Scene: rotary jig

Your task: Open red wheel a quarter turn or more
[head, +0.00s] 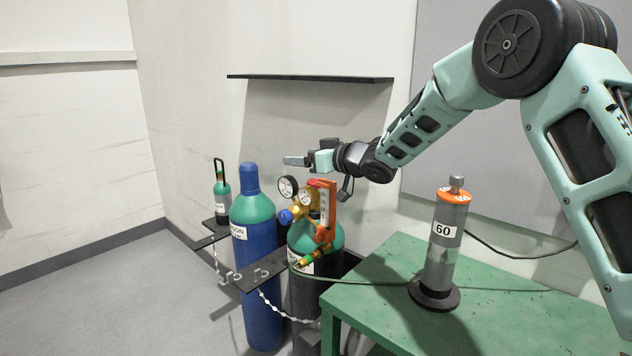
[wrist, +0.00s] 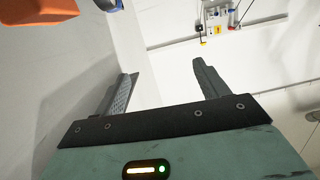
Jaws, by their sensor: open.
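A red part (head: 317,183), which looks like the edge of the red wheel, shows at the top of the regulator on the green-shouldered cylinder (head: 303,240). The orange flowmeter bracket (head: 325,215) and gauges hide most of it, so its turn position cannot be told. My gripper (head: 296,160) is just above the regulator, pointing left, apart from the wheel. In the wrist view my gripper (wrist: 163,82) has its two fingers spread with nothing between them. No wheel is clearly seen there.
A blue cylinder (head: 257,270) stands to the left, with a small cylinder (head: 222,198) behind it. Dark brackets and chains hold them. A grey canister marked 60 (head: 442,245) stands on the green table (head: 385,300). A black shelf (head: 310,78) is above. An orange object (wrist: 38,12) edges into the wrist view.

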